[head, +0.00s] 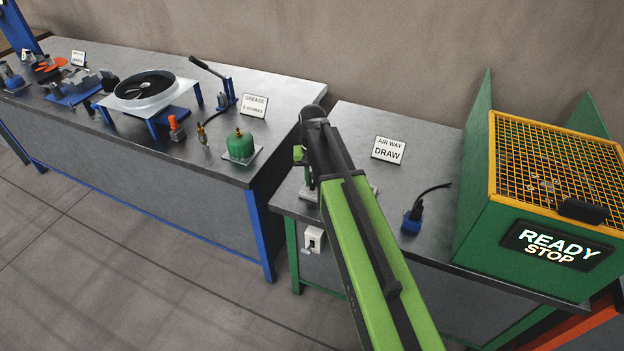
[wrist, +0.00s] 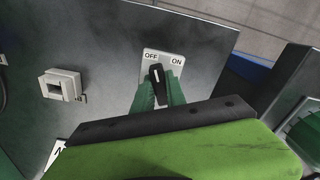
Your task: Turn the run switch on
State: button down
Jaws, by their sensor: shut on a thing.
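The run switch is a black knob (wrist: 156,78) on a pale plate (wrist: 149,64) marked OFF and ON in the wrist view. The knob's end points up between the two labels, nearer OFF. My gripper (wrist: 159,92) has its green fingers on both sides of the knob and is shut on it. In the head view my gripper (head: 308,180) is low over the left part of the right-hand bench (head: 350,130); my arm hides most of it and the switch.
A green machine with a yellow mesh lid (head: 550,160) and a READY STOP display (head: 556,246) stands at right. A white box (wrist: 62,86) is left of the switch.

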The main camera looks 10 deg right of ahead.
aim_at(311, 177)
jog(key=m, duration=0.5)
jog(key=shift+m, duration=0.4)
jog(key=m, duration=0.5)
jog(key=shift+w+a, duration=0.1)
dwell(0.3)
jog(key=c, duration=1.4)
grip_release()
jog(key=shift+o, duration=0.2)
notch_tip(311, 177, up, 18)
jog(key=p, duration=1.7)
jog(key=shift+f, duration=0.25)
